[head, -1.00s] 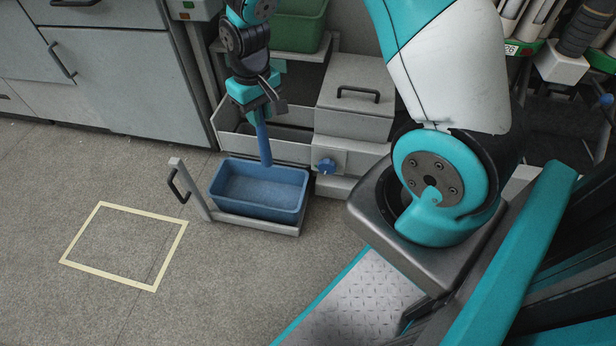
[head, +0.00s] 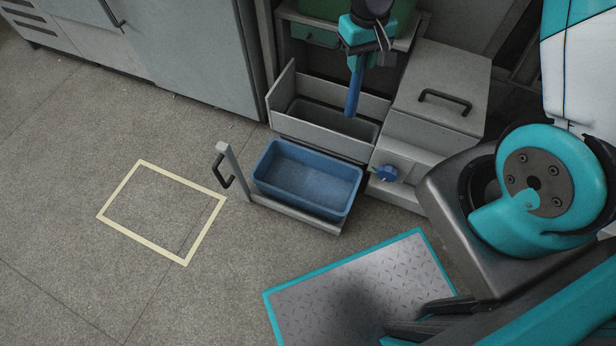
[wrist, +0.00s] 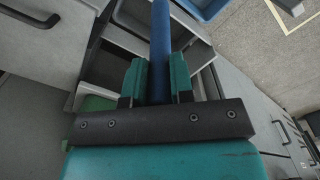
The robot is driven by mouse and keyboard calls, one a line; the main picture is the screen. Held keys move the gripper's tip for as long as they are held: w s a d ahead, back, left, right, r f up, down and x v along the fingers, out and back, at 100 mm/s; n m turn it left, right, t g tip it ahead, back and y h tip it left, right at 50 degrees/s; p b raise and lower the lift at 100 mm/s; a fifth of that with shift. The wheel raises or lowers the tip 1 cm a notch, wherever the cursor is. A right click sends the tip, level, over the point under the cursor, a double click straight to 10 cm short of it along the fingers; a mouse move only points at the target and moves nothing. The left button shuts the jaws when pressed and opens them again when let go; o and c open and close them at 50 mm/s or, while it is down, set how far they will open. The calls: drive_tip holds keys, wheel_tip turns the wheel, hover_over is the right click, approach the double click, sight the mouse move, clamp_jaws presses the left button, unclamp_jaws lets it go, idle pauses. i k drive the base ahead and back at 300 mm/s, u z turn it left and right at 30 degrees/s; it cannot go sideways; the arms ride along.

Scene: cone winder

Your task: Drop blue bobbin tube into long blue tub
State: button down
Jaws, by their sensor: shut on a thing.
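The blue bobbin tube (head: 354,88) hangs upright, narrow and long, below my gripper (head: 356,55). My gripper is shut on the tube's upper end, and in the wrist view the tube (wrist: 161,45) stands between the two teal fingers (wrist: 161,85). The long blue tub (head: 268,152) sits on a low pulled-out tray near the floor and looks empty. In the head view the tube's lower end shows over the grey bin behind the tub, up and right of the tub's middle. The tub also shows at the top of the wrist view (wrist: 207,8).
A grey open bin (head: 325,117) stands behind the tub. A lidded grey box (head: 432,85) with a black handle and a blue knob (head: 387,174) are to the right. A post with a black handle (head: 222,170) stands left of the tub.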

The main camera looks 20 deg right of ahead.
sight(311, 185)
drive_tip(key=k, duration=1)
drive_tip(key=u, duration=1)
drive_tip(key=i, duration=0.75)
drive_tip(key=z, duration=1.05)
drive_tip(key=i, duration=0.5)
drive_tip(key=u, duration=0.05)
